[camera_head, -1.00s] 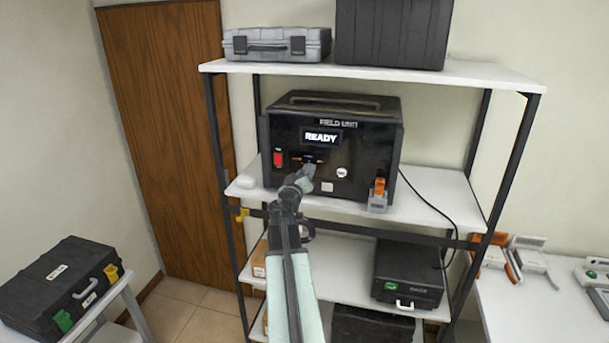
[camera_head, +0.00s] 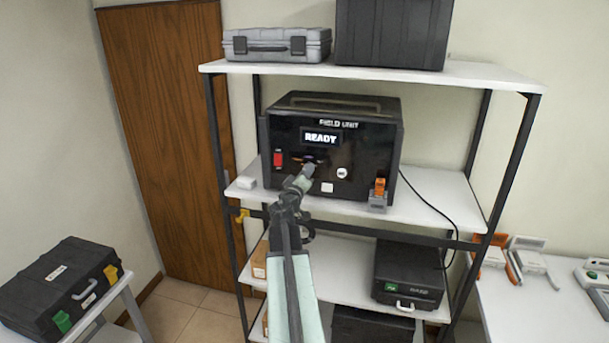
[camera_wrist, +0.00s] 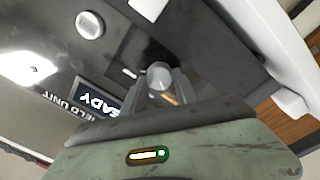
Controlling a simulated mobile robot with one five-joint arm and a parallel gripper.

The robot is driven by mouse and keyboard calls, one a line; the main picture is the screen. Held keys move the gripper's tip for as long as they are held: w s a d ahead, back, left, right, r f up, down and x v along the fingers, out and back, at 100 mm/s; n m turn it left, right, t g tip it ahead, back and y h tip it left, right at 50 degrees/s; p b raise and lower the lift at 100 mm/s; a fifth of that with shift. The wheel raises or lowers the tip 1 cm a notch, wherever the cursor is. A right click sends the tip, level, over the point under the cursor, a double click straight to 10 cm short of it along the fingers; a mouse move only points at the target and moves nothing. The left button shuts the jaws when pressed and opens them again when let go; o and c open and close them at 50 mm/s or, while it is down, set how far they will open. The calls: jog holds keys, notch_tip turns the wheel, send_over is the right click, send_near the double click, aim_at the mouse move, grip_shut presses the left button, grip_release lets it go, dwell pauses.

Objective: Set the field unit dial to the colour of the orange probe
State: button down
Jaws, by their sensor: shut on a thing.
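The black field unit (camera_head: 375,140) stands on the shelf, and its screen reads READY. Its dial (camera_wrist: 158,75) shows in the wrist view as a grey round knob between my fingers, with a small orange mark beside it. My gripper (camera_head: 306,172) is shut on the dial; in the head view it hides most of the dial and the markings around it. The orange probe (camera_head: 380,186) stands upright in a grey holder at the unit's lower right front.
A red switch (camera_head: 278,159) and a white round button (camera_head: 342,173) flank the dial. A small white object (camera_head: 246,183) lies at the shelf's left edge. A black cable (camera_head: 430,208) hangs at the right. The shelf's right part is clear.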

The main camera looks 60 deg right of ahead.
jog(key=shift+d, duration=0.1)
jog(key=c, duration=0.9)
grip_release()
jog(key=shift+s, duration=0.1)
jog(key=shift+c, duration=0.2)
jog(key=v, duration=0.7)
jog(key=shift+a, duration=0.4)
